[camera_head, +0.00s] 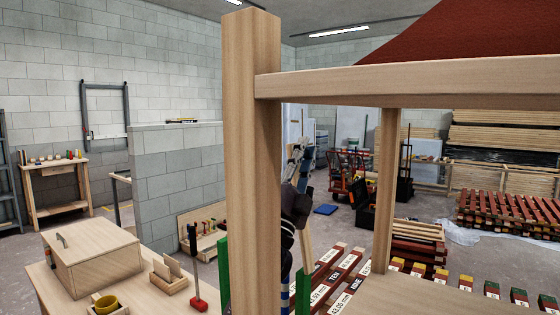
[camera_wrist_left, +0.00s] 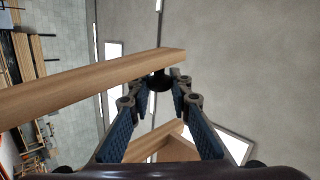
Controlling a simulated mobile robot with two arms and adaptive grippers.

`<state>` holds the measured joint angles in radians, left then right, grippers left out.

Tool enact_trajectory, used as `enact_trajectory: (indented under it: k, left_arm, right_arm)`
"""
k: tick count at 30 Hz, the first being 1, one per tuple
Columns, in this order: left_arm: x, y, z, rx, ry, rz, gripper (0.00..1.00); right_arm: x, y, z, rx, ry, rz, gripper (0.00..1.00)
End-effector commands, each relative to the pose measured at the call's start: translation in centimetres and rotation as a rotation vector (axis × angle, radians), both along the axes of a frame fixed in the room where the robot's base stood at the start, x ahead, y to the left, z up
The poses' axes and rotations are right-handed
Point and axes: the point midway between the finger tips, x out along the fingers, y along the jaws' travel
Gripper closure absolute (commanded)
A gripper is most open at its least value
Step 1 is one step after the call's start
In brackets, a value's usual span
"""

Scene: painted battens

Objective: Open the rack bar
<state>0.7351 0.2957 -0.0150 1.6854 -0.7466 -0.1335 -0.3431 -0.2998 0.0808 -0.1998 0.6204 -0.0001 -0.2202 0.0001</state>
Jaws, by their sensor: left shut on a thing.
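The rack bar (camera_head: 420,78) is a pale wooden beam running level from a thick wooden post (camera_head: 252,160) to the right edge of the head view. In the left wrist view the bar (camera_wrist_left: 90,82) crosses above my fingertips, against the ceiling. My left gripper (camera_head: 297,152) is partly hidden behind the post, below the bar, and points upward. In the wrist view its two blue-padded fingers (camera_wrist_left: 159,88) close around a small dark rounded part (camera_wrist_left: 159,78) at the bar's lower edge. How that part joins the bar is unclear. My right gripper is out of view.
A second wooden post (camera_head: 388,190) stands below the bar. Painted, labelled battens (camera_head: 345,265) lie beneath. A wooden box (camera_head: 92,257) and a red-headed mallet (camera_head: 198,303) are on the bench at lower left. A block wall (camera_head: 175,165) stands behind.

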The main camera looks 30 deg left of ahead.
Motion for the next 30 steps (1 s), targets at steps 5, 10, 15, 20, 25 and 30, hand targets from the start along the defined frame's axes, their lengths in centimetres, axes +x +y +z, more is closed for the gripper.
enact_trajectory:
  k: [5, 10, 15, 20, 25, 30]
  left_arm:
    - [-0.2, -3.4, -0.3, 0.112, -0.007, -0.001, 1.00]
    - [-0.4, -5.6, -0.5, 0.183, -0.012, -0.001, 1.00]
    - [-0.5, -6.8, -0.7, 0.222, -0.015, -0.001, 1.00]
    - [-0.5, -7.2, -0.7, 0.236, -0.016, 0.000, 1.00]
    - [-0.5, -7.2, -0.7, 0.237, -0.016, 0.000, 1.00]
    - [-0.5, -7.1, -0.7, 0.236, -0.016, 0.000, 1.00]
  right_arm:
    - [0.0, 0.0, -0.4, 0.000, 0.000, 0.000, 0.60]
    - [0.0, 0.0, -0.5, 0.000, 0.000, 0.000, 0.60]
    - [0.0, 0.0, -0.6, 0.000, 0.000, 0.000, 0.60]
    - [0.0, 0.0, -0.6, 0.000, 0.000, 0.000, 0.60]
    - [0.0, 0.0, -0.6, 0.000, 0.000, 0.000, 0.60]
    - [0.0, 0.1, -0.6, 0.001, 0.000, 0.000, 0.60]
